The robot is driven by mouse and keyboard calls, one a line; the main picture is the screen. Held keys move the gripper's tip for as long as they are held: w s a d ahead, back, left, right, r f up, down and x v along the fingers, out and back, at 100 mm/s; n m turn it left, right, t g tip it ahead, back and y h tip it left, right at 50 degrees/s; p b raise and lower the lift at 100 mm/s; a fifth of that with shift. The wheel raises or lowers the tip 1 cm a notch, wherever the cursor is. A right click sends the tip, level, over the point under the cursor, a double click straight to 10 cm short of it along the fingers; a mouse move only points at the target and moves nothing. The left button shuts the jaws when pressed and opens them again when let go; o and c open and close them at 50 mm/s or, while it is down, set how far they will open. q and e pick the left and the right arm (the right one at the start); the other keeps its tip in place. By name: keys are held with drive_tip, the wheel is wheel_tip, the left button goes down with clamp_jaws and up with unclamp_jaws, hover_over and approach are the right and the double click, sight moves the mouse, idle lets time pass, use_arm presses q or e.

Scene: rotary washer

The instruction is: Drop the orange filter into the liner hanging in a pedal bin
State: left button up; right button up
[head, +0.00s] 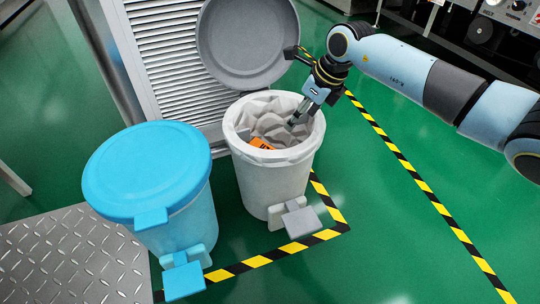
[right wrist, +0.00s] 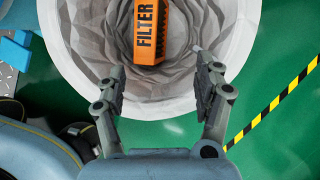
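The orange filter (head: 262,144), a block with dark "FILTER" lettering, is inside the crumpled pale liner (head: 268,122) of the white pedal bin (head: 268,184). The grey lid (head: 248,45) is raised. My right gripper (head: 294,123) is over the bin mouth. In the right wrist view the gripper (right wrist: 159,72) is open and empty, its fingers wide apart. The filter (right wrist: 150,32) is beyond the fingertips, apart from them, with the liner (right wrist: 90,40) around it. I cannot tell whether it rests fully on the liner's bottom. My left gripper is not in view.
A blue bin (head: 150,175) with its lid shut stands left of the white bin. A grey louvred cabinet (head: 165,50) is behind. A grey pedal (head: 301,221) projects in front of the white bin. Yellow-black tape (head: 420,182) marks the green floor, which is clear on the right.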

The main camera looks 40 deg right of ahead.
drive_tip(key=shift+r, duration=0.1)
drive_tip(key=v, duration=1.1)
drive_tip(key=shift+r, duration=0.4)
drive_tip(key=shift+s, duration=0.15)
